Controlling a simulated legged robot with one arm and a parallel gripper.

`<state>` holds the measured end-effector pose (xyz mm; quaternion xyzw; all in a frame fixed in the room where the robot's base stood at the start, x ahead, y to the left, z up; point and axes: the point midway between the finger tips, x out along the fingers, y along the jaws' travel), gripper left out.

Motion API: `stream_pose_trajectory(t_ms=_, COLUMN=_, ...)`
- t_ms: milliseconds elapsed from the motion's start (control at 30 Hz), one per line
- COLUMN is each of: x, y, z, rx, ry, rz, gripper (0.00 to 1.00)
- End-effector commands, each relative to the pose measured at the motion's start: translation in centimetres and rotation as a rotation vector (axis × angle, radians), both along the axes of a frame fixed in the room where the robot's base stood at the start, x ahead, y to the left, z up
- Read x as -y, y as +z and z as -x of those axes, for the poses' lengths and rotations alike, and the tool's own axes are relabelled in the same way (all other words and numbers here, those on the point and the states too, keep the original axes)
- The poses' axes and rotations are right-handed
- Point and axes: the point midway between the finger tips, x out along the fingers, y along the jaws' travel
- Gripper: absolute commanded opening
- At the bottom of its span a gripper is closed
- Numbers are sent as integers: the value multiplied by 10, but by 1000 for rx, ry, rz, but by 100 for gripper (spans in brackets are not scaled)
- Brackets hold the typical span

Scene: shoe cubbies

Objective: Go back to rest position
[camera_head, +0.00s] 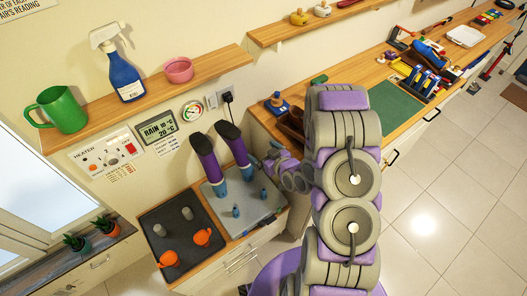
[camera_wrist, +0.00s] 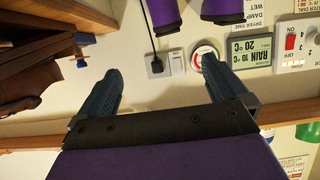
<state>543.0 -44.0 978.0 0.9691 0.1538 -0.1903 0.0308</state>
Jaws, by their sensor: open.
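My gripper (camera_head: 273,157) is open and empty in the head view, just right of two purple boot-like pieces. One piece (camera_head: 207,157) stands at the left and the other (camera_head: 233,146) at the right, both on blue supports on a grey mat. In the wrist view, my gripper (camera_wrist: 156,88) has its two dark blue fingers spread wide with nothing between them. The purple pieces show at the top edge of that view, apart from the fingers. My arm fills the middle right of the head view and hides part of the bench behind it.
A dark mat (camera_head: 151,218) with grey pegs and orange items lies left of the grey mat (camera_head: 262,212). A shelf (camera_head: 205,76) above holds a green mug (camera_head: 63,110), a spray bottle (camera_head: 124,75) and a pink bowl (camera_head: 178,70). Tiled floor (camera_head: 440,190) is open at right.

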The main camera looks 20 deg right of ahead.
Motion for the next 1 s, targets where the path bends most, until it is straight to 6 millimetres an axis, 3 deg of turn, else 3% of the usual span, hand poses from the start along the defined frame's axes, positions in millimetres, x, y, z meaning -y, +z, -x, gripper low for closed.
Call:
stream_pose_trajectory(t_ms=367, x=0, y=0, z=0, rx=-3, ry=1, rz=5, gripper=100)
stream_pose_trajectory(t_ms=567, x=10, y=5, z=-3, rx=-90, ry=6, rz=94, gripper=100)
stream_pose_trajectory(t_ms=767, x=30, y=22, z=3, rx=-260, ry=-28, rz=233, gripper=100)
stream_pose_trajectory(t_ms=1000, x=49, y=55, z=32, rx=-465, ry=-116, rz=338, gripper=100)
